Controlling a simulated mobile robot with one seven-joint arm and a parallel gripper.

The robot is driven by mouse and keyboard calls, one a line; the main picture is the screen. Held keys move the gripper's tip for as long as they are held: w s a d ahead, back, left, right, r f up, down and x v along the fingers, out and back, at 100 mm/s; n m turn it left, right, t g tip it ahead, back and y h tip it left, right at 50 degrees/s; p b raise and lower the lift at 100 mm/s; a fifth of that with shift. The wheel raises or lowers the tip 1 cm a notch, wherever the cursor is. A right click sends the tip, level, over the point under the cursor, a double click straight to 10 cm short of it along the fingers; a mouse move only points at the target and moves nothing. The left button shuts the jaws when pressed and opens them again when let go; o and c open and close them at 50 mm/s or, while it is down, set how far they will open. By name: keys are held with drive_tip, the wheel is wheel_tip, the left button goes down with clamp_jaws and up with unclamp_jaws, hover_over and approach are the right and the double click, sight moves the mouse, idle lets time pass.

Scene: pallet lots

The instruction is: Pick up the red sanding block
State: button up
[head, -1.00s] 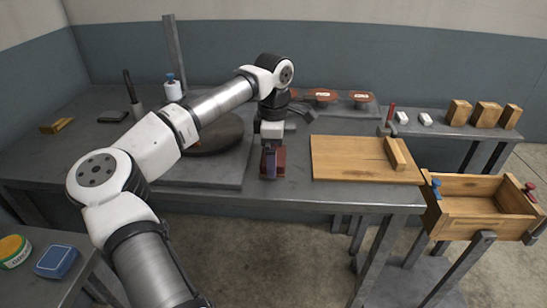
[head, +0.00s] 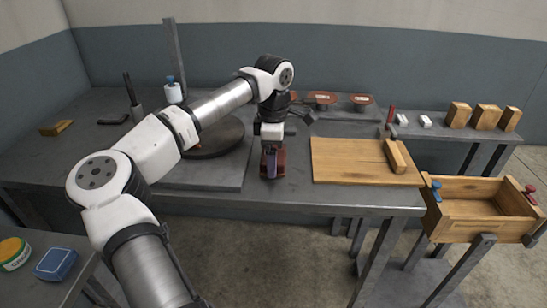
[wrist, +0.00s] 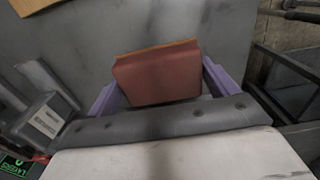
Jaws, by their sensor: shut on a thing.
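The red sanding block (head: 281,161) is at the front edge of the grey workbench, just left of the wooden board. In the wrist view the block (wrist: 157,75) is a dark red slab with an orange-brown edge, sitting between the two purple fingers. My gripper (head: 271,166) points down over it and is shut on it. The fingers (wrist: 160,84) show on both sides of the block. I cannot tell whether the block touches the bench or is slightly above it.
A wooden board (head: 350,165) with a wooden strip (head: 395,156) lies right of my gripper. An open wooden drawer box (head: 462,219) stands at the right. A round dark turntable (head: 215,140) is behind and left. Wooden blocks (head: 485,115) stand on the back right shelf.

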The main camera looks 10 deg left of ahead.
wheel_tip(320, 180, up, 19)
drive_tip(key=shift+r, duration=0.1)
